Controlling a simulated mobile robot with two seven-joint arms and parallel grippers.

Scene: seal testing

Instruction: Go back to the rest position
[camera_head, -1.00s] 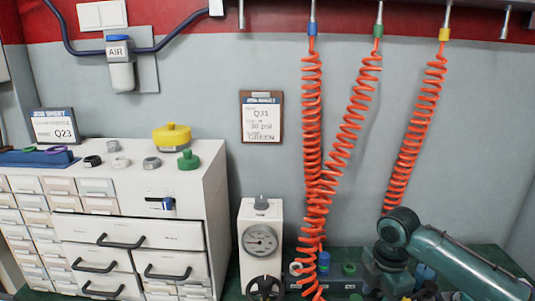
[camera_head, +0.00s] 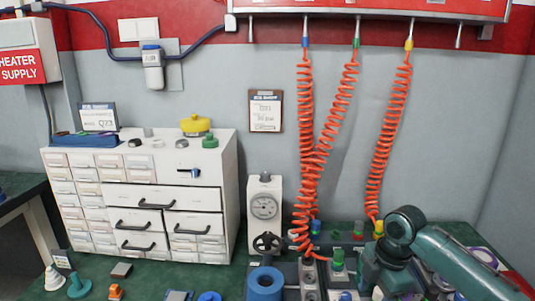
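My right arm (camera_head: 450,262) comes in from the lower right. Its teal joint stands high in front of the bench, and a further link drops from there towards the bottom edge. No fingertips of the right gripper show, so I cannot see whether it holds anything. My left arm and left gripper are not in view.
Orange coiled hoses (camera_head: 388,140) hang from the wall rail down to the bench around my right arm. A white drawer cabinet (camera_head: 230,195) stands further left.

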